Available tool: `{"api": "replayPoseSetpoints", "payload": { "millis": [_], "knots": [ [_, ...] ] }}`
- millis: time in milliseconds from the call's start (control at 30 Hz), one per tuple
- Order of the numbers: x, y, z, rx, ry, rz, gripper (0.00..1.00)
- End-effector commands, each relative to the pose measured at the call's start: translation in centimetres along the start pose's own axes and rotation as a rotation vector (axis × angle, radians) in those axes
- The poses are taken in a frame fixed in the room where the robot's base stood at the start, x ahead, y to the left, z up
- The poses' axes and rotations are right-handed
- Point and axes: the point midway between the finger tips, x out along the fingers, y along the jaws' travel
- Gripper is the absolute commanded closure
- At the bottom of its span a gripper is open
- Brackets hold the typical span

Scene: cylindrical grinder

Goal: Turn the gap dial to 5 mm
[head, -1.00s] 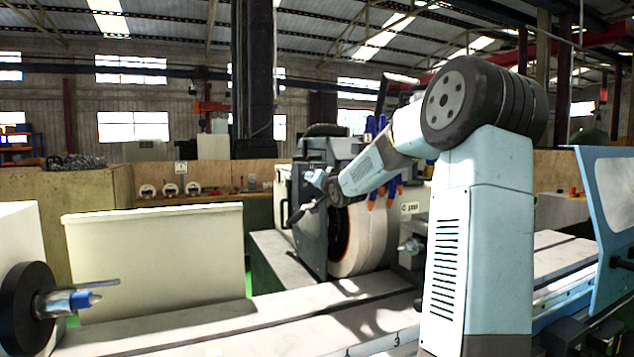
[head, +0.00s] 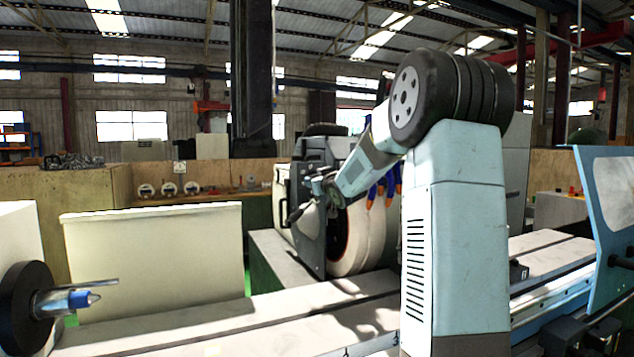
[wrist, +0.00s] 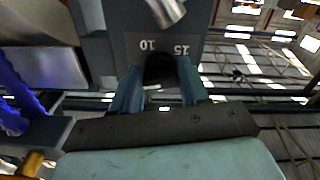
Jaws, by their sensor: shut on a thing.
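The gap dial (wrist: 159,68) shows in the wrist view as a dark knob in front of a grey plate (wrist: 110,48). The plate carries the marks 10 and 15, 10 to the left and 15 to the right. My gripper (wrist: 157,85) has one blue-grey finger on each side of the knob and is shut on it. The dial's pointer cannot be made out. In the head view my gripper (head: 325,190) is at the grey wheel housing (head: 308,225); the dial is too small to tell there.
The large pale grinding wheel (head: 362,238) stands right beside the housing. Blue and orange nozzles (head: 385,187) hang by it. The long machine table (head: 240,325) runs below, with a dark round chuck (head: 25,308) at far left. A blue guard (head: 605,215) stands at right.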

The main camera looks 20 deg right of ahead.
Motion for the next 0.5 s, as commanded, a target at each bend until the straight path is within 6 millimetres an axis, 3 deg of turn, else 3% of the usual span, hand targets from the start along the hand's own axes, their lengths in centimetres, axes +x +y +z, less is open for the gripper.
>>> {"api": "replayPoseSetpoints", "payload": {
  "millis": [500],
  "knots": [
    [0.04,-0.11,0.19,-0.045,-0.003,-0.003,0.86]
  ]
}}
